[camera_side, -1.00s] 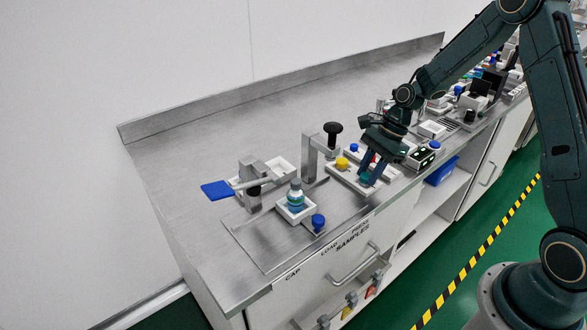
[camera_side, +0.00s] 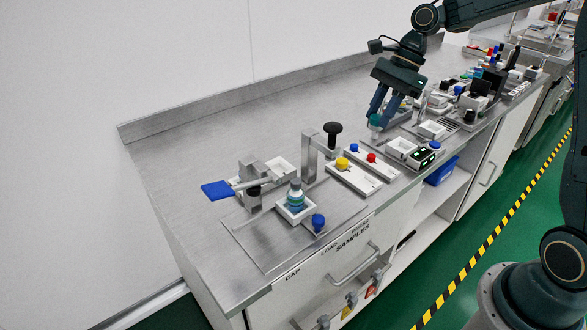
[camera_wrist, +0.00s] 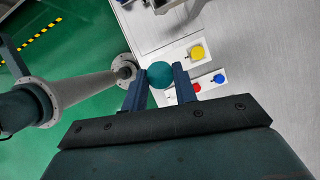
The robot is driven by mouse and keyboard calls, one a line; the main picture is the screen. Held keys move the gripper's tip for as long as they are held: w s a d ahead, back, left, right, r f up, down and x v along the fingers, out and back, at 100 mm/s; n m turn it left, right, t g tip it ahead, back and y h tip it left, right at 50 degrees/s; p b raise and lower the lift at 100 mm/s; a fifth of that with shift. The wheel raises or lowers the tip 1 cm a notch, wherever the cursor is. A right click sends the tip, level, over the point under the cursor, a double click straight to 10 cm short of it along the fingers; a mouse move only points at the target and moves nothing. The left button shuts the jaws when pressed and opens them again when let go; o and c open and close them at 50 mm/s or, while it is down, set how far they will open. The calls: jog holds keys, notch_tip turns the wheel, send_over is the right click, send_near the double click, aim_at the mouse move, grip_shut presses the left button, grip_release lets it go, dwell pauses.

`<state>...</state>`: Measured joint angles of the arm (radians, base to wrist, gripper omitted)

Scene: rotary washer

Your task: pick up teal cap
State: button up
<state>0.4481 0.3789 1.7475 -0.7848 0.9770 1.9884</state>
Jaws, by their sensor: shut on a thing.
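The teal cap (camera_wrist: 161,75) is between the two fingers of my gripper (camera_wrist: 160,88) in the wrist view. In the side view the cap (camera_side: 375,120) shows at the fingertips of my gripper (camera_side: 377,112), held above the bench. My gripper is shut on the cap, and its fingers touch it on both sides. The fingers point down and lean slightly to the left in the side view.
White trays on the steel bench hold a yellow button (camera_side: 342,163), a red one (camera_side: 371,157) and a blue one (camera_side: 354,147). A black-knobbed press (camera_side: 332,128) and a bottle (camera_side: 295,195) in a white holder stand to the left. The back of the bench is clear.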

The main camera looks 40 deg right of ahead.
jog(key=shift+r, duration=1.5)
jog(key=shift+f, duration=0.15)
jog(key=shift+w+d+f+n+g, duration=0.2)
jog(key=shift+w+f+n+g, duration=0.25)
jog(key=shift+f+n, duration=0.35)
jog(key=shift+w+f+n+g+h, duration=0.25)
jog(key=shift+f+n+g+h, duration=0.55)
jog(key=shift+f+n, duration=1.85)
jog(key=shift+w+f+n+g+h, duration=0.3)
jog(key=shift+f+n+g+h, duration=0.55)
jog(key=shift+f+n, duration=1.85)
jog(key=shift+w+f+n+g+h, duration=0.25)
jog(key=shift+f+n+g+h, duration=0.8)
jog(key=shift+n, duration=2.9)
jog(key=shift+f+t+y, duration=0.25)
jog(key=shift+y, duration=0.05)
jog(key=shift+w+a, duration=0.1)
jog(key=shift+w, duration=0.05)
